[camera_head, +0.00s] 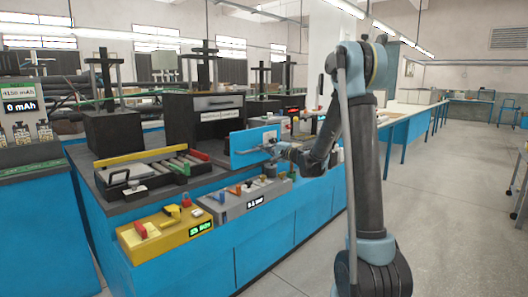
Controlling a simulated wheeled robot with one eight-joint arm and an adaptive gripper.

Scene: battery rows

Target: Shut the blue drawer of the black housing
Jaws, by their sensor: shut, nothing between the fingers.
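The black housing (217,130) stands on the dark bench top, with a white label on its upper front. The blue drawer's flat front panel (243,142) stands out in front of the housing, so the drawer is open. How far it is out is hard to judge. My gripper (267,148) is shut and empty at the right half of the blue panel, on its outer side. I cannot tell whether the fingertips touch the panel. My gripper hides part of the panel's right side.
A battery tray (128,190) with coloured end pieces lies left of the housing. A yellow box (172,238) and a grey box (236,207) with displays sit along the bench's front edge, below the drawer. Open floor (445,220) lies to the right.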

